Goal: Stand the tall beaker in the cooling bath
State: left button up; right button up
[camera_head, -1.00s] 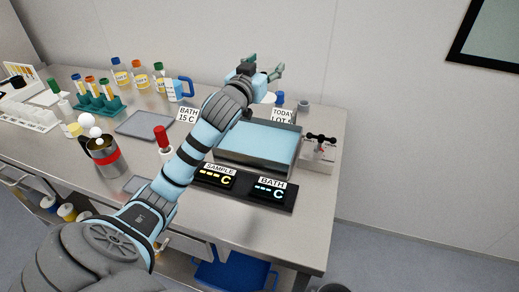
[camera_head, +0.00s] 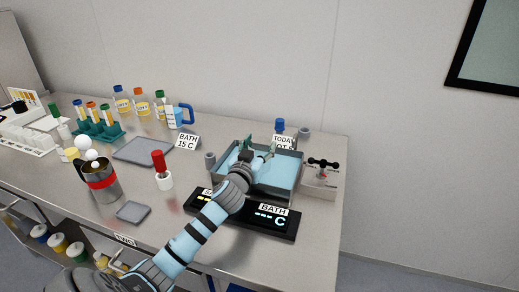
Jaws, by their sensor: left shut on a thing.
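The cooling bath (camera_head: 287,190) is a grey metal tray of light blue water at the right of the bench. My left gripper (camera_head: 259,152) is low over the bath's back left part, its teal fingers pointing away from me. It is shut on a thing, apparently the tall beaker. My gripper and wrist hide most of that thing, so I cannot tell whether it touches the bath floor or is upright. My right gripper is not in view.
A black display panel (camera_head: 285,233) stands in front of the bath, and a valve block (camera_head: 321,180) at its right. A blue-capped item (camera_head: 280,127) stands behind.

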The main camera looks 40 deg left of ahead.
pick_arm(q)
jog(key=shift+f+b, duration=0.55)
jog(key=o, duration=1.3)
jog(key=shift+o, duration=0.2)
jog(key=shift+r, duration=0.1)
jog(key=shift+r+p, duration=0.25)
jog(key=shift+p, duration=0.05)
jog(key=shift+r+p, duration=0.55)
jog(key=v, duration=1.2)
jog(key=shift+f+b, duration=0.2)
jog(key=shift+b, duration=0.15)
